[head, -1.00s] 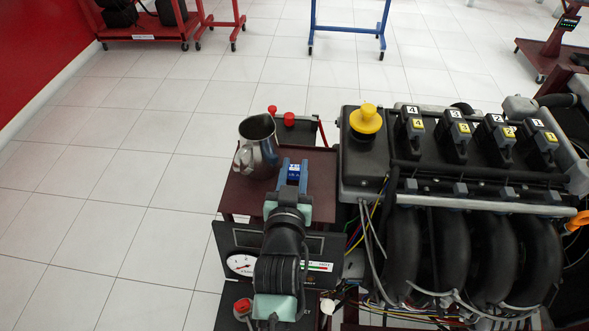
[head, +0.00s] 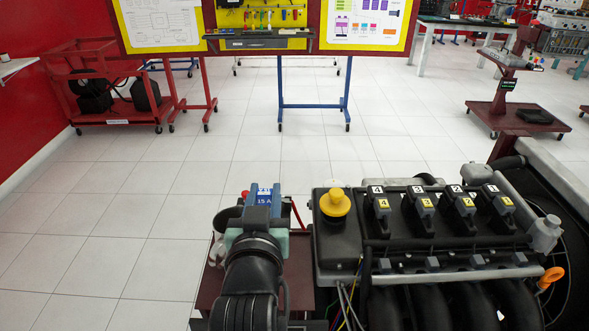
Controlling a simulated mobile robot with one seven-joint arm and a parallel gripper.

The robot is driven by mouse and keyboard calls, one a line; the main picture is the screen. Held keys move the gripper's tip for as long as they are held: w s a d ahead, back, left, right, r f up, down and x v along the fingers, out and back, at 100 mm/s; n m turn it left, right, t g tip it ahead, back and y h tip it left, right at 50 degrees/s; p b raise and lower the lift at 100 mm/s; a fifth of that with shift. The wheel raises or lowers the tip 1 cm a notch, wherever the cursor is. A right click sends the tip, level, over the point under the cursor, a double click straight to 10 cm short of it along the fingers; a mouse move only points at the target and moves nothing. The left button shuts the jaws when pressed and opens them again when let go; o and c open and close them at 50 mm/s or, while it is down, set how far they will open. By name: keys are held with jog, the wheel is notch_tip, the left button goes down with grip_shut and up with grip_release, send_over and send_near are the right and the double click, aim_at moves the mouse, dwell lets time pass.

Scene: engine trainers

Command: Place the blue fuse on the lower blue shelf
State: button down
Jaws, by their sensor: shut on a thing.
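The fuse sits upright between the two blue-grey fingers, in front of the engine's left side in the head view. I cannot make out a blue shelf for certain; a blue-legged stand (head: 313,105) is at the back under the yellow tool board (head: 230,18).
The engine (head: 420,235) with a yellow cap (head: 335,203) stands close on the right. Red carts (head: 120,110) stand at the back left, and a dark red stand (head: 510,120) at the back right. The tiled floor between is clear.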

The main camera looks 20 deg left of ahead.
jog(key=shift+d+f, duration=0.15)
jog(key=shift+d, duration=0.15)
jog(key=s+d+f+m+h+p, duration=0.1)
jog(key=s+d+f+p, duration=0.1)
jog(key=d+f, duration=0.2)
jog(key=s+d+f+m+h+p, duration=0.1)
jog(key=s+d+f+p, duration=0.1)
jog(key=d+f, duration=0.2)
jog(key=s+d+f+h+p, duration=0.1)
jog(key=s+d+f, duration=0.2)
jog(key=d+f, duration=0.2)
jog(key=shift+s+f+m+t+h+p, duration=0.1)
jog(key=shift+f+m+t+h+p, duration=0.25)
jog(key=shift+f, duration=0.55)
jog(key=s+d+f+p, duration=0.1)
jog(key=s+d+f, duration=0.1)
jog(key=s+f, duration=0.3)
jog(key=s, duration=0.3)
jog(key=shift+s+d+h+p, duration=0.15)
jog(key=shift+d+h+p, duration=0.2)
jog(key=shift+d, duration=0.05)
jog(key=shift+r+m, duration=0.1)
jog(key=shift+m, duration=0.15)
